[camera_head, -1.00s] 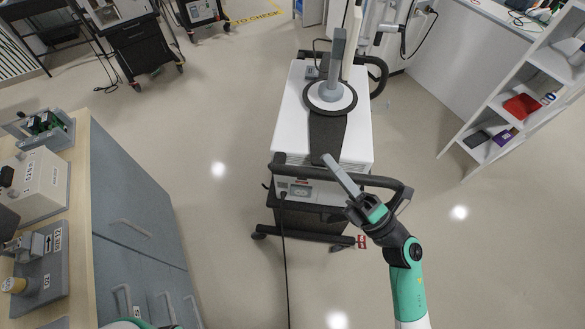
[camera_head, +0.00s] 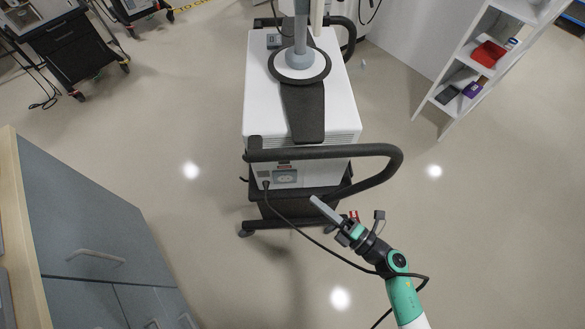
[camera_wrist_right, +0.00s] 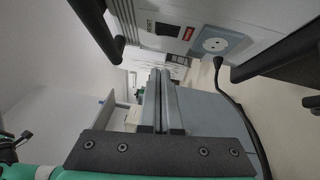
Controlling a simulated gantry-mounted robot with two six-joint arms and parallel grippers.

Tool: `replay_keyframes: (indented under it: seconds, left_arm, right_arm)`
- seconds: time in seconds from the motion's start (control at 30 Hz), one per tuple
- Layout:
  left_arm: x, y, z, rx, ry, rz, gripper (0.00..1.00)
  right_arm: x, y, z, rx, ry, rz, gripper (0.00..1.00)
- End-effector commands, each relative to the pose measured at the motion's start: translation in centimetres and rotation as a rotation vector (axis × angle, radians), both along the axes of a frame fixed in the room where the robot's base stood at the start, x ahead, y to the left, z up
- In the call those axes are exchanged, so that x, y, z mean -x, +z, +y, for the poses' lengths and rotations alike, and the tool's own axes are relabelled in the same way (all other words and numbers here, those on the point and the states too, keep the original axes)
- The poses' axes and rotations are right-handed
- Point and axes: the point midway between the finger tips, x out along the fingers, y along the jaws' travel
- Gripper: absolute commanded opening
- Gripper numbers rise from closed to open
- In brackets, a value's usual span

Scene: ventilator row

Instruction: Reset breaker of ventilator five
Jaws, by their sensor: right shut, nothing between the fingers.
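The ventilator (camera_head: 262,110) is a white cart-mounted unit in the middle of the head view, with a black push handle (camera_head: 375,151) around its near end. Its near panel carries a grey-blue socket plate (camera_head: 286,177) with a plugged-in black cable. My right gripper (camera_head: 314,200) is shut and empty, just below the handle and to the right of the socket plate, apart from it. In the right wrist view its fingers (camera_wrist_right: 161,100) are together. There the panel shows a round socket (camera_wrist_right: 215,43), a red label (camera_wrist_right: 188,33) and a small black part (camera_wrist_right: 166,29), possibly the breaker. No number is readable.
The black cable (camera_head: 345,260) runs from the panel across the floor and past my right arm. A grey cabinet (camera_head: 85,215) stands on the left. A white shelf (camera_head: 490,60) stands at the upper right.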

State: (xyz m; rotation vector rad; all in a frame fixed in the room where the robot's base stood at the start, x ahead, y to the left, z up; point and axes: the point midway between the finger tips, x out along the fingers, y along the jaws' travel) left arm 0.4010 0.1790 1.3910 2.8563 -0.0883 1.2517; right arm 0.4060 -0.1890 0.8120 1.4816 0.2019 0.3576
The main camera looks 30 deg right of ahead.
Motion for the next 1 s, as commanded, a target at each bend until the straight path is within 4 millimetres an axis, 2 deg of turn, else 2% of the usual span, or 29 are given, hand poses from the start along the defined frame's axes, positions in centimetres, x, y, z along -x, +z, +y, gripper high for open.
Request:
replay_keyframes:
  seconds: [0.43, 0.5, 0.7, 1.0]
  left_arm:
    - [0.0, -1.4, 0.0, 0.000, 0.000, 0.000, 0.00]
    - [0.0, -1.4, 0.0, 0.000, 0.000, 0.000, 0.00]
    - [0.0, -1.7, 0.0, 0.000, 0.000, 0.000, 0.00]
    - [0.0, -1.6, 0.0, 0.000, 0.000, 0.000, 0.00]
  right_arm:
    - [-8.6, 0.7, 3.4, 0.000, 0.004, -0.003, 0.00]
    - [-9.7, 1.0, 2.6, 0.001, -0.002, -0.004, 0.00]
    - [-11.6, 1.2, 1.7, 0.001, 0.000, -0.001, 0.00]
    - [-11.9, 1.3, 1.6, 0.001, 0.001, 0.000, 0.00]
